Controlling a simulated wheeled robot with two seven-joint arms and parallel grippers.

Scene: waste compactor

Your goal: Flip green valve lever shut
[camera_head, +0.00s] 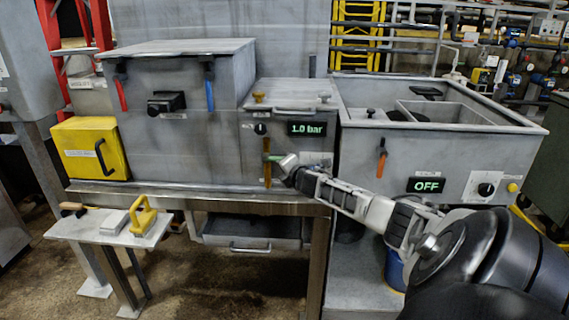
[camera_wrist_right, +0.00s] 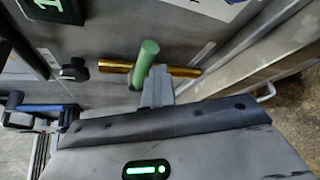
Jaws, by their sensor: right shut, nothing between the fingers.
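The green valve lever (camera_head: 274,157) sits on a vertical brass pipe (camera_head: 267,175) on the front of the grey compactor, below the "1.0 bar" display (camera_head: 307,129). In the right wrist view the green lever (camera_wrist_right: 146,62) lies roughly crosswise to the brass pipe (camera_wrist_right: 185,71). My right gripper (camera_head: 287,164) is at the lever's right side in the head view, partly hiding its end. In the wrist view its shut fingers (camera_wrist_right: 157,84) are beside the lever, with nothing between them; I cannot tell whether they touch it. My left gripper is out of view.
A yellow box (camera_head: 91,148) is at the left of the compactor. A small side table (camera_head: 88,229) holds brushes. A sink unit (camera_head: 448,153) with an "OFF" display and an orange lever (camera_head: 381,165) stands to the right, behind my right arm.

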